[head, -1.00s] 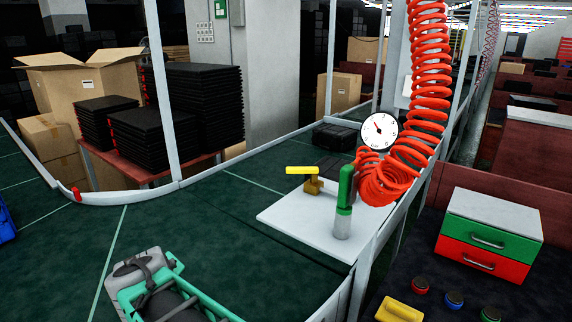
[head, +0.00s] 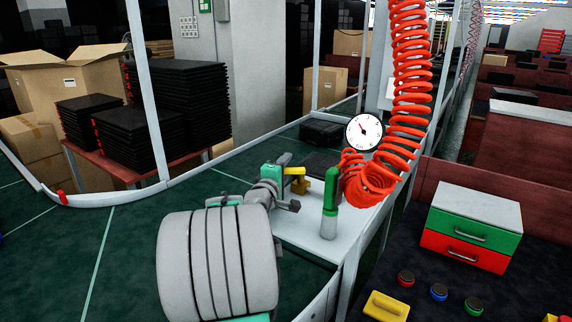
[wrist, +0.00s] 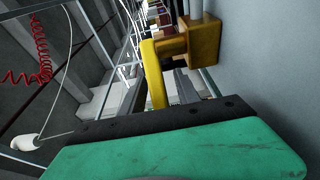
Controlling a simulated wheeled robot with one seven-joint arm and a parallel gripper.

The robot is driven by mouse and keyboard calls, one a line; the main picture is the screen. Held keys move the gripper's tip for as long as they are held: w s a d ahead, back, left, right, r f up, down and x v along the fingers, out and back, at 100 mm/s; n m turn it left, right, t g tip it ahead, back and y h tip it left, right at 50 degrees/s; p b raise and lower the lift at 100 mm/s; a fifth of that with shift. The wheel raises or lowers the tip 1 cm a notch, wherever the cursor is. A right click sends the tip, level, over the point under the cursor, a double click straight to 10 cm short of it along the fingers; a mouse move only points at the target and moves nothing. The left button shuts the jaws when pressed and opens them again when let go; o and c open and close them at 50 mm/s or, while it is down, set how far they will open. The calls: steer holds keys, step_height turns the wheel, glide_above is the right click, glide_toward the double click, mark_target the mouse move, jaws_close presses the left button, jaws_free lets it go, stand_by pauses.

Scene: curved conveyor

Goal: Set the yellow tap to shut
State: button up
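The yellow tap (head: 301,182) stands on the white board, its brass-yellow body below a bright yellow lever that points left in the head view. In the wrist view the lever (wrist: 152,75) runs up the middle, with the tap's body (wrist: 201,40) to its upper right. My gripper (head: 289,182) is just left of the tap at lever height, its two grey fingers spread apart. The lever's left end is close to or between the fingers; whether they touch it I cannot tell. My arm hides part of the board.
A green-handled grey cylinder (head: 330,205) stands upright on the white board (head: 310,240), right of the tap. A red coiled hose (head: 370,180) and a round gauge (head: 364,131) are behind it. A drawer box (head: 470,225) and several buttons are at right.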

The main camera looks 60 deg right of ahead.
steer(key=shift+c, duration=0.2)
jaws_close()
steer(key=shift+f, duration=0.1)
stand_by(1.1)
